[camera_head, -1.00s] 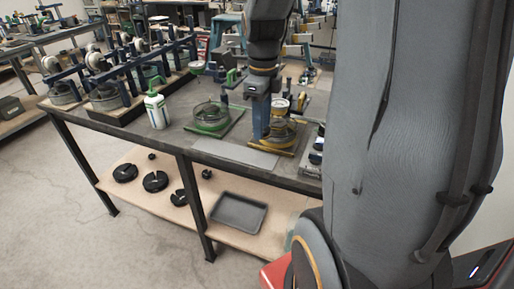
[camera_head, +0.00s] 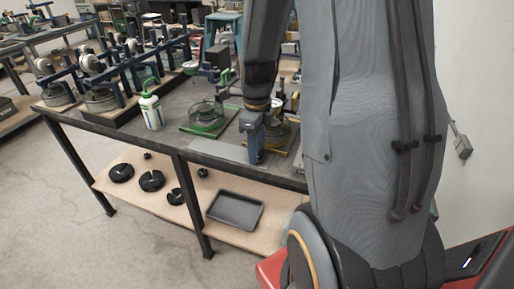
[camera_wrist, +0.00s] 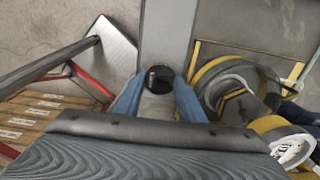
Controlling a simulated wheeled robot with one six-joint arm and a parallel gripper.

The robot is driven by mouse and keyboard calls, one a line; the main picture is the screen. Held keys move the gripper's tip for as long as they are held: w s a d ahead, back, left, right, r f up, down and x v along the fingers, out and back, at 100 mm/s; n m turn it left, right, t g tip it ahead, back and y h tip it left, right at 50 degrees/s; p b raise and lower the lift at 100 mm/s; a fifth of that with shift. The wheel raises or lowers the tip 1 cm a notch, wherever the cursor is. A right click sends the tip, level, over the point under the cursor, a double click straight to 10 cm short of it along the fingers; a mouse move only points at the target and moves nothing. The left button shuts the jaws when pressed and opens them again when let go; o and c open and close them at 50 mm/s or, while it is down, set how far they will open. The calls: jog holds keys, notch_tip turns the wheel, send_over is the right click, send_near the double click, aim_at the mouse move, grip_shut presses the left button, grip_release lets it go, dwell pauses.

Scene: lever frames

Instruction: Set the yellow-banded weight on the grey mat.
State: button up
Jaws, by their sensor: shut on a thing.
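My gripper (camera_head: 256,156) points down at the front edge area of the bench, beside the right end of the grey mat (camera_head: 228,150). In the wrist view, its blue fingers (camera_wrist: 158,88) are shut on a dark, round-topped weight (camera_wrist: 160,76). The grey mat also shows in the wrist view as a pale strip (camera_wrist: 168,28) beyond the fingers. I cannot tell whether the weight touches the mat.
A yellow-edged stand with a round glass dish (camera_wrist: 232,82) is close on the right of my gripper. A green stand (camera_head: 205,120) and a bottle (camera_head: 151,108) are farther left. The lower shelf holds a black tray (camera_head: 235,209) and several black slotted discs (camera_head: 151,181).

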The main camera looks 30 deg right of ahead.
jog(key=shift+f, duration=0.1)
jog(key=o, duration=0.9)
jog(key=shift+o, duration=0.2)
notch_tip(320, 180, up, 11)
jog(key=b, duration=0.2)
jog(key=s+a+f+n, duration=0.2)
jog(key=a+n, duration=0.2)
jog(key=n, duration=0.5)
jog(key=s+a+f+n, duration=0.3)
jog(key=a+n, duration=0.1)
jog(key=n, duration=0.6)
jog(key=s+a+f+n+t, duration=0.1)
jog(key=s+a+f+n, duration=0.1)
jog(key=n, duration=0.7)
jog(key=shift+s+a+f, duration=0.25)
jog(key=shift+a+f, duration=0.45)
jog(key=shift+a, duration=0.65)
